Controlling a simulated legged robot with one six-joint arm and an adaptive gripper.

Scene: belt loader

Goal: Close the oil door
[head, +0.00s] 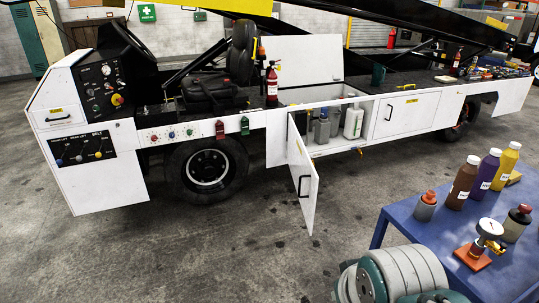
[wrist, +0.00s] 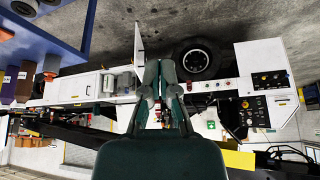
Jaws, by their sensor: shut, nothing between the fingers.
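The oil door (head: 303,175) is a white panel with a black handle. In the head view it stands swung open, out from the loader's side, at the left edge of an open compartment (head: 322,148). Several grey and white containers (head: 353,121) stand inside. In the upside-down wrist view the open door (wrist: 139,40) shows as a narrow white panel. My gripper (wrist: 159,70) is shut and empty in the wrist view. It appears apart from the door, and the exact distance is unclear. In the head view only part of my arm shows at the bottom; the fingertips are not seen.
A blue table (head: 398,205) with several bottles and a gauge (head: 490,229) stands at the right front. A closed white door (head: 407,113) is right of the compartment. The loader's front wheel (head: 208,167) is to the left. The floor before the open door is clear.

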